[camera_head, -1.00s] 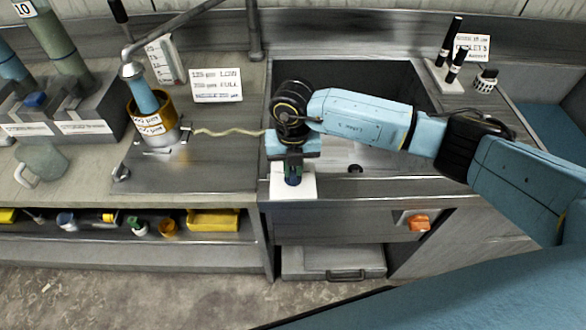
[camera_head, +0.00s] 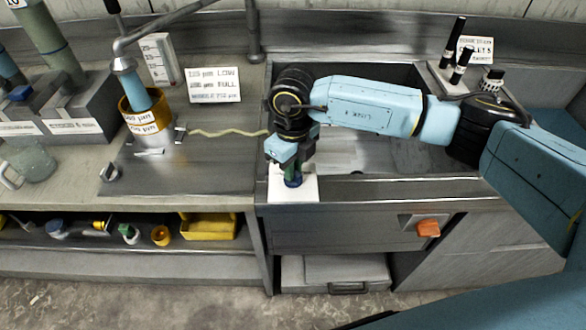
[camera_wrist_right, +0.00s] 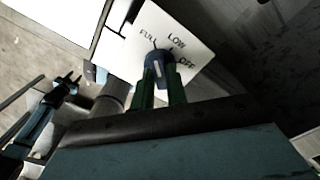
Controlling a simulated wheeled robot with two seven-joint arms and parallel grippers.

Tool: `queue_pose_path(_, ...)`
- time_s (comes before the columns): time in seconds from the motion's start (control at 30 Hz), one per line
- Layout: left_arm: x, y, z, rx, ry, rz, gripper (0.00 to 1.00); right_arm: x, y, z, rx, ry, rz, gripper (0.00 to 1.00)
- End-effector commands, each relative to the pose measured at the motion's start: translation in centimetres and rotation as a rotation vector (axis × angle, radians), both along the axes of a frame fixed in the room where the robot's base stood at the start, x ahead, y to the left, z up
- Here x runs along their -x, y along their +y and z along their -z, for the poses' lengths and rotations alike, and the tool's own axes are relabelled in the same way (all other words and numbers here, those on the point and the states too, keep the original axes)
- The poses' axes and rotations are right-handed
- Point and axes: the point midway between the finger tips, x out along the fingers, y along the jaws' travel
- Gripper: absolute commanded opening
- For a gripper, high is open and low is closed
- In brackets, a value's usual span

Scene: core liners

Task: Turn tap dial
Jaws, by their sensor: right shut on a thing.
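The tap dial (camera_head: 293,181) is a small blue knob on a white plate (camera_head: 308,190) at the sink's front left edge. In the right wrist view the dial (camera_wrist_right: 158,70) carries a white line, and the plate (camera_wrist_right: 200,48) reads FULL, LOW and OFF. The line points roughly between FULL and LOW; I cannot tell exactly where it stands. My right gripper (camera_head: 290,172) is above the plate with its green fingers (camera_wrist_right: 161,86) shut on the dial. The fingers hide the dial's sides.
The sink basin (camera_head: 390,150) lies behind and under my right arm. A gold-and-grey container (camera_head: 147,122) with a blue tube stands on the left counter, beside a sign (camera_head: 213,86). A pale wavy cord (camera_head: 225,133) runs toward the sink. An orange handle (camera_head: 428,229) is on the front panel.

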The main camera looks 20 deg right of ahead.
Motion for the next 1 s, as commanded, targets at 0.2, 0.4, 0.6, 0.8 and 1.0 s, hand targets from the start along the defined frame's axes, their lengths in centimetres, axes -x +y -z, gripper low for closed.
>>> queue_pose_path(0.2, 0.00, 0.00, 0.37, 0.000, 0.000, 0.000, 0.36, -0.16, 0.01, -0.18, -0.002, -0.006, -0.042, 0.00)
queue_pose_path(0.4, -0.01, 0.01, 0.39, 0.000, 0.000, 0.000, 0.36, -0.16, 0.01, -0.23, -0.002, -0.006, -0.051, 0.00)
queue_pose_path(0.6, 0.00, 0.00, 0.38, 0.000, 0.000, 0.000, 0.36, -0.16, 0.02, -0.25, -0.002, -0.006, -0.051, 0.00)
queue_pose_path(0.8, 0.00, 0.00, 0.38, 0.000, 0.000, 0.000, 0.36, -0.13, 0.02, -0.19, -0.002, -0.005, -0.050, 0.35)
queue_pose_path(1.0, -0.01, -0.01, 0.39, 0.000, 0.000, 0.000, 0.36, -0.06, 0.01, -0.09, -0.001, -0.003, -0.049, 0.36)
